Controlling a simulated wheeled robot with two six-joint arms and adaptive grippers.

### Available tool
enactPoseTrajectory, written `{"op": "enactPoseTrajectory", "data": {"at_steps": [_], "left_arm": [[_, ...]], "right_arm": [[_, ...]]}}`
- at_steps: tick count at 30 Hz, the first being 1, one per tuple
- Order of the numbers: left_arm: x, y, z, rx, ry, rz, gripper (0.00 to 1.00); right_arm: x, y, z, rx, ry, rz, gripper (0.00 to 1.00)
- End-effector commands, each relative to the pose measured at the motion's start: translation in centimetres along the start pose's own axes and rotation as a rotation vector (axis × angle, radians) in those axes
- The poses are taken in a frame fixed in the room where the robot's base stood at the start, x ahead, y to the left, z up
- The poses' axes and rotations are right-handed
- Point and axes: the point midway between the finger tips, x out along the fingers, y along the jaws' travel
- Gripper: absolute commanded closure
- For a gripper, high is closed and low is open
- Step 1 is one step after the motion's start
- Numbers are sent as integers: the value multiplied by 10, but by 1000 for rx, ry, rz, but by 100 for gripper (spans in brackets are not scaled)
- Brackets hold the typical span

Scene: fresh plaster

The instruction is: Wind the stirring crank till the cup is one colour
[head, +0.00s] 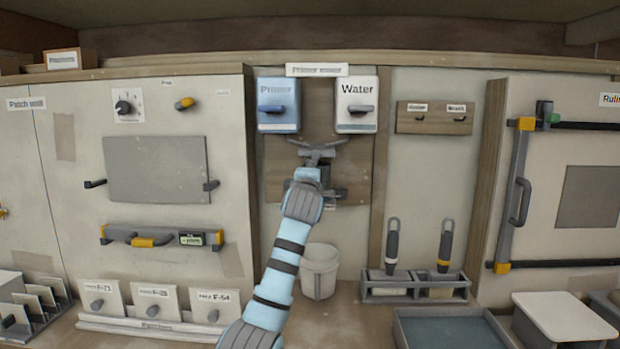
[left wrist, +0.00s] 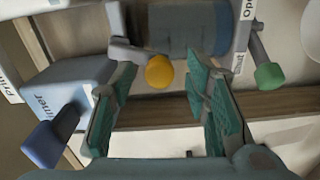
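My left arm reaches up to the primer mixer, with its gripper (head: 318,152) below the Primer and Water boxes. In the left wrist view the gripper (left wrist: 157,95) is open, its two teal pads apart. A yellow knob (left wrist: 160,71) on a grey arm, which looks like the stirring crank, shows between and beyond the pads. I see no clear contact. A dull blue-grey cylinder (left wrist: 188,28), possibly the cup, stands behind the knob. Its contents are not visible. In the head view my arm and gripper hide most of the crank and cup. My right gripper is in neither view.
The Primer box (head: 278,90) and Water box (head: 356,88) hang above. A green knob (left wrist: 269,76) is beside the Open/Shut labels in the left wrist view. A white bucket (head: 320,275) stands below, right of my arm. A rack (head: 414,290) holds two handled tools.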

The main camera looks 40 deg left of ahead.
Motion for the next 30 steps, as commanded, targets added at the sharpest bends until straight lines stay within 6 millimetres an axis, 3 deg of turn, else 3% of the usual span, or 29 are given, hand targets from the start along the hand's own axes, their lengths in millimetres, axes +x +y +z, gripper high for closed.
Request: {"op": "enactPoseTrajectory", "data": {"at_steps": [8, 18, 21, 30], "left_arm": [[-9, 0, 0, 1, 1, 2, 57], [-96, 0, 1, 0, -2, 3, 57], [-112, 0, 1, 0, -1, 2, 57], [-120, 0, 1, 1, 0, -1, 57]], "right_arm": [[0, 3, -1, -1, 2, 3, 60], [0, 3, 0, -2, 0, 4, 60], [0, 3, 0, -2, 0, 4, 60], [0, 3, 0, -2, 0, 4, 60]]}}
